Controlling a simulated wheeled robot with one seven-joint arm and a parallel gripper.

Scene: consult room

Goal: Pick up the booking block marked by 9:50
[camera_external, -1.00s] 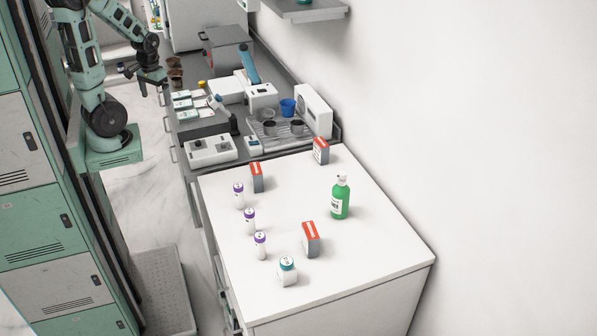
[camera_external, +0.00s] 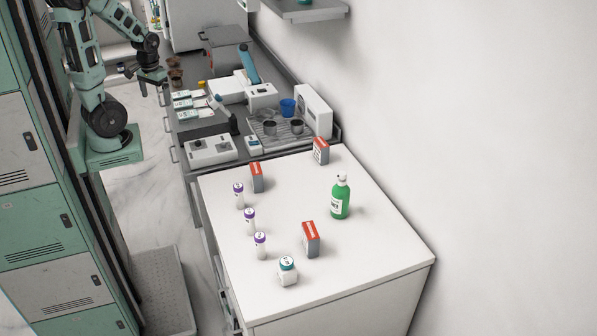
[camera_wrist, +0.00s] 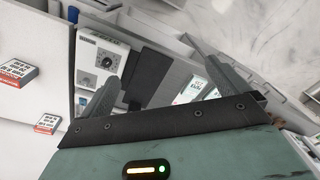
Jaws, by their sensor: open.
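My gripper (camera_external: 151,84) hangs at the upper left in the external view, beside the grey counter and high above the floor. In the wrist view, its two fingers (camera_wrist: 165,72) are spread with nothing held between them. Small white-and-green blocks (camera_external: 182,104) lie on the counter's left side. One such block (camera_wrist: 194,88) shows near the right finger in the wrist view, with dark print too small to read. Orange-topped grey boxes stand on the white table, including a near one (camera_external: 311,240). I cannot tell which thing is marked 9:50.
The white table (camera_external: 370,265) holds a green bottle (camera_external: 340,200), several purple-capped vials and a teal-capped jar (camera_external: 287,272). A dial device (camera_external: 210,150), a blue cup (camera_external: 287,107) and other equipment crowd the counter. Lockers (camera_external: 35,220) stand at left.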

